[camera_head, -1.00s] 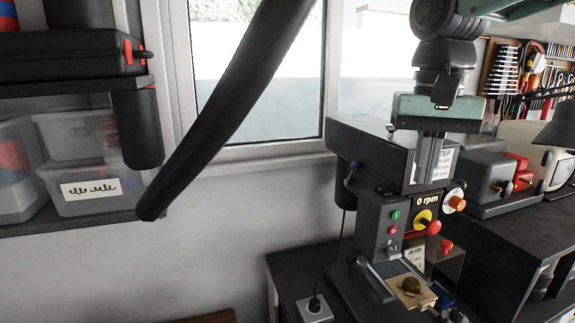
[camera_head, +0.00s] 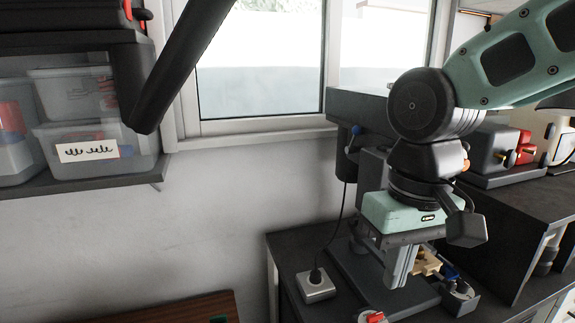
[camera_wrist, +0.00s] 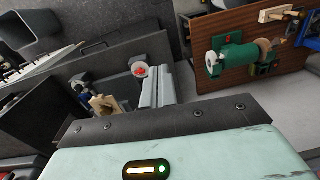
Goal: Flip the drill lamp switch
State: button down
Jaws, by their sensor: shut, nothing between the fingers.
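The drill press (camera_head: 374,172) stands on the dark bench in the head view. My arm and gripper cover most of its front, so the panel with its buttons and lamp switch is hidden. My gripper (camera_head: 398,282) points down in front of the drill, above its base plate (camera_head: 350,268). Its fingers are together and hold nothing. In the wrist view the closed fingers (camera_wrist: 154,78) reach past the gripper body, beside a red knob (camera_wrist: 140,70). I cannot tell whether they touch anything. The lamp switch cannot be made out in the wrist view.
A pale wooden block (camera_head: 427,262) lies close right of my fingers. A white socket (camera_head: 316,286) with a cable is to the left. A red knob (camera_head: 375,317) is at the bottom edge. Dark cabinets (camera_head: 510,240) rise at right. A green grinder (camera_wrist: 228,58) shows in the wrist view.

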jog(key=s+f+n+b, duration=0.2)
jog(key=s+f, duration=0.3)
jog(key=f, duration=0.3)
jog(key=s+f+n+b, duration=0.2)
jog(key=s+f+b, duration=0.2)
jog(key=f, duration=0.4)
jog(key=shift+s+f+n, duration=0.15)
jog(key=shift+s+n, duration=0.15)
jog(key=shift+s, duration=0.45)
jog(key=shift+w, duration=0.1)
jog(key=w+a+r+m+t+y, duration=0.2)
jog(key=w+r+t, duration=0.2)
jog(key=w+r, duration=1.6)
jog(key=w+d+r+t, duration=0.1)
jog(key=w+d+r, duration=0.1)
jog(key=r, duration=0.4)
jog(key=w+d+r+m+t, duration=0.1)
jog(key=w+d+r, duration=0.2)
jog(key=d+r, duration=0.2)
jog(key=w+d+r+m+t, duration=0.1)
jog(key=w+d+r, duration=0.2)
jog(key=r, duration=0.6)
jog(key=shift+d+b, duration=0.3)
jog(key=shift+d, duration=0.05)
jog(key=shift+f, duration=0.1)
